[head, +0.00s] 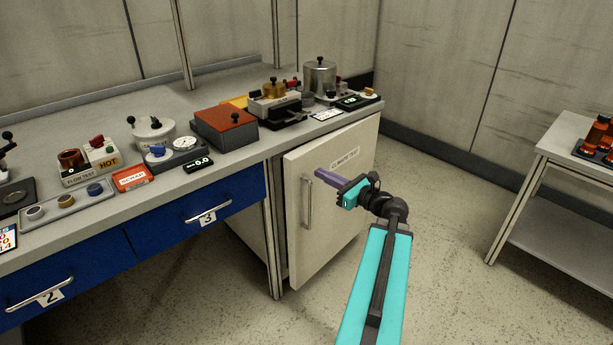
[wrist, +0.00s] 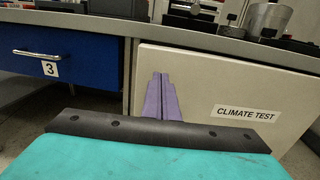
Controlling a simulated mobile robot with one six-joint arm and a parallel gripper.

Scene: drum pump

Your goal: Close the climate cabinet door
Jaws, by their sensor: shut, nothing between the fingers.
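The climate cabinet door (head: 338,215) is a pale panel under the right part of the bench, with a "CLIMATE TEST" label (head: 345,159) and an upright bar handle (head: 308,203) near its left edge. Its face lies close to the line of the bench front; I cannot tell whether it is fully shut. In the wrist view the door (wrist: 205,75) fills the right half. My gripper (head: 319,173) has its purple fingers together and empty, in front of the door near the handle's top. The fingers (wrist: 160,76) hide part of the door; contact is unclear.
Blue drawers, one marked 3 (head: 200,208), lie left of the door. The bench top (head: 225,175) carries several devices. A side table (head: 570,145) with orange bottles (head: 598,132) stands at the right. The floor (head: 450,250) between is clear.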

